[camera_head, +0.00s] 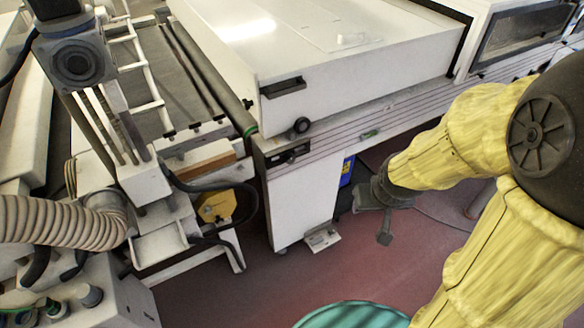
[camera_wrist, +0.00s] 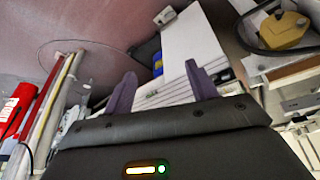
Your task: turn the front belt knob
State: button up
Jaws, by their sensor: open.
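A round black knob (camera_head: 301,125) sits on the front of the white tunnel machine (camera_head: 330,80), near its left corner in the head view. Below it is a dark slotted fitting (camera_head: 288,155) on the striped lower rail. I cannot tell from the pictures which of these is called the front belt knob. My gripper (camera_head: 376,212) is lower and to the right, beside the machine's front and apart from the knob. In the wrist view its two purple fingers (camera_wrist: 162,88) are spread with nothing between them. The knob cannot be made out there.
A teal round object (camera_head: 352,315) stands at the bottom. A red cylinder (camera_wrist: 15,108) is at the wrist view's left. Reddish floor is open before the machine.

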aim_at(291, 161)
jog(key=w+a+f+n+t+y+b, duration=0.3)
jog(key=w+a+f+t+y+b, duration=0.1)
jog(key=w+f+b, duration=0.5)
jog(key=w+a+f+n+t+y+b, duration=0.4)
jog(key=w+a+f+t+b, duration=0.3)
jog(key=f+b, duration=0.7)
jog(key=w+y+b, duration=0.1)
jog(key=w+b, duration=0.1)
jog(key=shift+w+a, duration=0.3)
jog(key=shift+w+f, duration=0.1)
jog(key=x, duration=1.7)
jog(key=shift+w+a, duration=0.1)
jog(key=shift+r, duration=0.25)
jog(key=c, duration=1)
